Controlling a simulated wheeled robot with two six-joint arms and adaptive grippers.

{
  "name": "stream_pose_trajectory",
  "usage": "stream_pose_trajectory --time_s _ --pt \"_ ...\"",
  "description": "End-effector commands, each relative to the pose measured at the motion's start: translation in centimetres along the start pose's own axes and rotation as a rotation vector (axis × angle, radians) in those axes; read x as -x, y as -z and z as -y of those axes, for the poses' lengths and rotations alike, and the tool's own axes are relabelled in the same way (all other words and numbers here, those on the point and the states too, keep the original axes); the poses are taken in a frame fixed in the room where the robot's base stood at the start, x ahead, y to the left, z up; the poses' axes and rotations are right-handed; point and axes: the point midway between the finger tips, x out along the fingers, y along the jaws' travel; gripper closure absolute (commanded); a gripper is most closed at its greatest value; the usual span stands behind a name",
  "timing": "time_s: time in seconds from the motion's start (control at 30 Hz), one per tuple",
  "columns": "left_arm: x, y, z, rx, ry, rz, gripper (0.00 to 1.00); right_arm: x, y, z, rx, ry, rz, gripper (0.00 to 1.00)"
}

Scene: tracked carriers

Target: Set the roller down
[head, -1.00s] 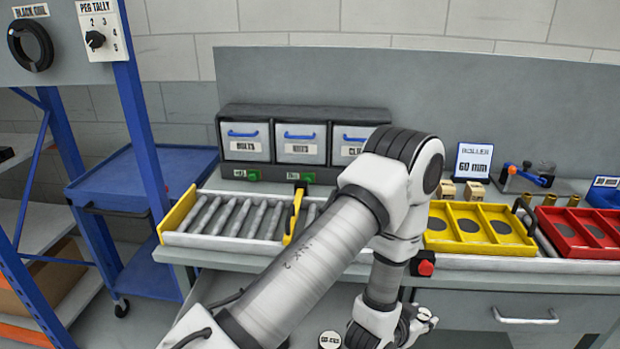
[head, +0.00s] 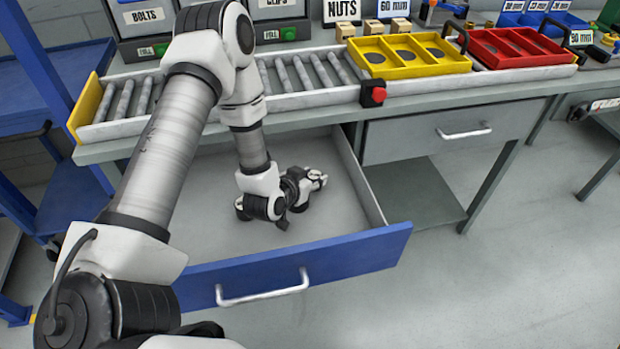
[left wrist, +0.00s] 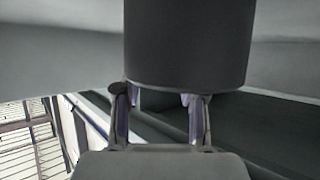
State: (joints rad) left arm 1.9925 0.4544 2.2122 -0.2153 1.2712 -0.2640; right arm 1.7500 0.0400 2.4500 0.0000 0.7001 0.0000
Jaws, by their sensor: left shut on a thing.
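My left gripper (head: 308,184) is low inside the open drawer (head: 340,262), over its grey floor. In the left wrist view its fingers (left wrist: 160,115) are shut on a dark grey cylinder, the roller (left wrist: 190,45), whose smooth side fills the top middle. The roller's near end covers the fingertips and its far end is out of that view. In the head view my wrist and gripper hide most of the roller, and I cannot tell whether it touches the drawer floor. My right gripper is not in view.
The drawer floor around my gripper looks mostly clear, between its side walls and blue front. Above it runs the roller conveyor (head: 285,101), with a red button (head: 374,93), a yellow tray (head: 446,68) and a red tray (head: 548,60). A closed drawer (head: 415,138) is to the right.

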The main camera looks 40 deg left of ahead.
Motion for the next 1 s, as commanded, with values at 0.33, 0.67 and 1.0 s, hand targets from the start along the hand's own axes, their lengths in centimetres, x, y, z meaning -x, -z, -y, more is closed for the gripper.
stream_pose_trajectory --time_s 0.33,0.67,1.0 --pt "-0.5 -0.8 0.0 0.001 0.0 -0.001 0.99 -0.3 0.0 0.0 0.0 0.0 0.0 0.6" --pt "-0.5 -0.9 0.0 0.001 0.0 -0.001 0.34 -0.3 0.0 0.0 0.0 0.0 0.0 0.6" --pt "2.3 -0.6 0.1 0.005 0.002 0.001 0.34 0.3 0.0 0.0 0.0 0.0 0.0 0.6"
